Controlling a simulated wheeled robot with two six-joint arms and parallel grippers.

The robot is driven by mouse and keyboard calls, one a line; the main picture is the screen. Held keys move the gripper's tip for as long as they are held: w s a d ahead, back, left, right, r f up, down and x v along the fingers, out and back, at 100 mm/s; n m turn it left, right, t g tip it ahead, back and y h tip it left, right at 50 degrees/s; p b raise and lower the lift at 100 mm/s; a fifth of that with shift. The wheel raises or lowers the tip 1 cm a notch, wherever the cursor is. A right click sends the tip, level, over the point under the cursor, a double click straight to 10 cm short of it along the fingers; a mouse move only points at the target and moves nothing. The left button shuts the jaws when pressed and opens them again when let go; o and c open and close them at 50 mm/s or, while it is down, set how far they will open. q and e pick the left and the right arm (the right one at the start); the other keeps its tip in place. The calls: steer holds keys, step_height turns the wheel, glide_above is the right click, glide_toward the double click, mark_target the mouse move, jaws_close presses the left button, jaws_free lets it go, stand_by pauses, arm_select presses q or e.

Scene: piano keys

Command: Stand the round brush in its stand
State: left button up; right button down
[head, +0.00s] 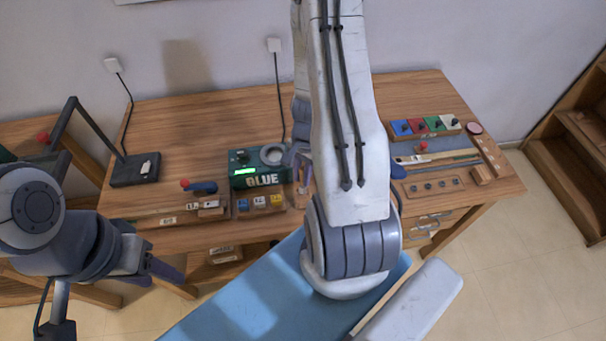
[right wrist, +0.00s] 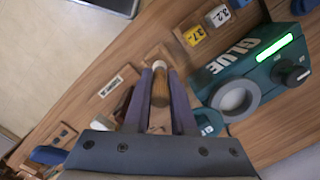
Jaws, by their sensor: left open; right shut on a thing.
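My right gripper (right wrist: 164,82) is shut on the round brush (right wrist: 159,90), gripping its brown wooden handle between the two fingers. The brush's pale rounded end points away from the wrist in the right wrist view. In the head view, the right gripper (head: 302,168) is beside the glue unit and mostly hidden by my right arm. A small wooden piece (right wrist: 157,51) shows just beyond the brush end. I cannot tell if it is the stand or whether the brush touches it. My left gripper (head: 162,270) is open and empty in front of the bench's left side.
The green glue unit (head: 243,180) with its grey ring stands close to the right gripper. Numbered blocks (head: 260,201) sit before it. A black lamp base (head: 135,170) stands at the left, and coloured tiles (head: 425,126) at the right. The bench's back left is clear.

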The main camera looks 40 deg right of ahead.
mark_target(302, 187)
steer(key=shift+f+b, duration=2.7)
steer(key=shift+f, duration=0.25)
stand_by(1.7)
stand_by(0.3)
steer(key=c, duration=0.7)
jaws_free()
steer(key=shift+o, duration=0.5)
steer(key=o, duration=0.3)
steer(key=shift+o, duration=0.2)
steer(key=shift+r, duration=0.15)
steer(key=shift+r+p, duration=3.4)
